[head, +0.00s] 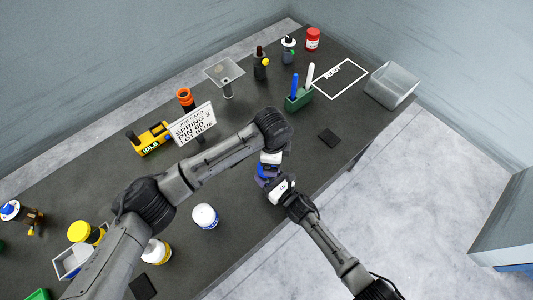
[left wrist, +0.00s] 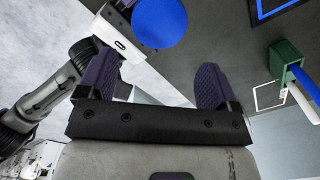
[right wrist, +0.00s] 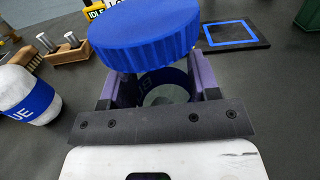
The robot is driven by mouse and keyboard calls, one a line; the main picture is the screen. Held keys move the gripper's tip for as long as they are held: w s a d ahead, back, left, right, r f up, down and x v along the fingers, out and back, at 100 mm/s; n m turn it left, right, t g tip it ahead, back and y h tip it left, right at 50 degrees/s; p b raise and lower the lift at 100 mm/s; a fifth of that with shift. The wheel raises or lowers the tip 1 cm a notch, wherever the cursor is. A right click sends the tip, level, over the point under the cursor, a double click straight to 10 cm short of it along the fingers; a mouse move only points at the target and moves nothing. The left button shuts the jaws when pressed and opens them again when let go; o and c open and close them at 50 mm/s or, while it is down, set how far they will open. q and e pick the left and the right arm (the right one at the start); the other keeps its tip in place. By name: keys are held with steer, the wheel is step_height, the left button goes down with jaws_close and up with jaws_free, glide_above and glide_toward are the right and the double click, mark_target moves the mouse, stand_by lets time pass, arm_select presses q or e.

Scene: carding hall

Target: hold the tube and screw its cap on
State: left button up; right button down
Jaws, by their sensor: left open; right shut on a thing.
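My right gripper (right wrist: 156,82) is shut on the tube (right wrist: 165,90), which has a dark blue band with letters. A wide ribbed blue cap (right wrist: 145,32) sits at the top of the tube; I cannot tell how far it is screwed on. In the left wrist view the round top of the cap (left wrist: 160,22) lies ahead of my left gripper (left wrist: 158,78), whose purple fingers are spread with nothing between them. In the head view my left gripper (head: 268,160) is just beyond my right gripper (head: 268,182), and the two largely hide the tube and cap.
A white jar with a blue label (right wrist: 28,95) stands left in the right wrist view. A dark pad (head: 329,138) lies nearby. A green holder with pens (head: 298,100), a sign (head: 193,123) and a clear bin (head: 391,85) stand farther back. The table's front edge is close.

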arm_select(q)
steer(key=n, duration=0.4)
steer(key=shift+r+n, duration=0.25)
steer(key=shift+n, duration=0.05)
steer(key=n, duration=0.6)
steer(key=shift+a+r+n, duration=0.1)
steer(key=shift+r+n, duration=0.15)
steer(key=shift+n, duration=0.05)
steer(key=n, duration=0.6)
steer(key=shift+a+r, duration=0.15)
steer(key=shift+a, duration=0.15)
steer(key=n, duration=0.5)
steer(key=shift+a+n, duration=0.3)
steer(key=shift+a, duration=0.1)
steer(key=shift+f, duration=3.95)
steer(key=shift+c, duration=0.2)
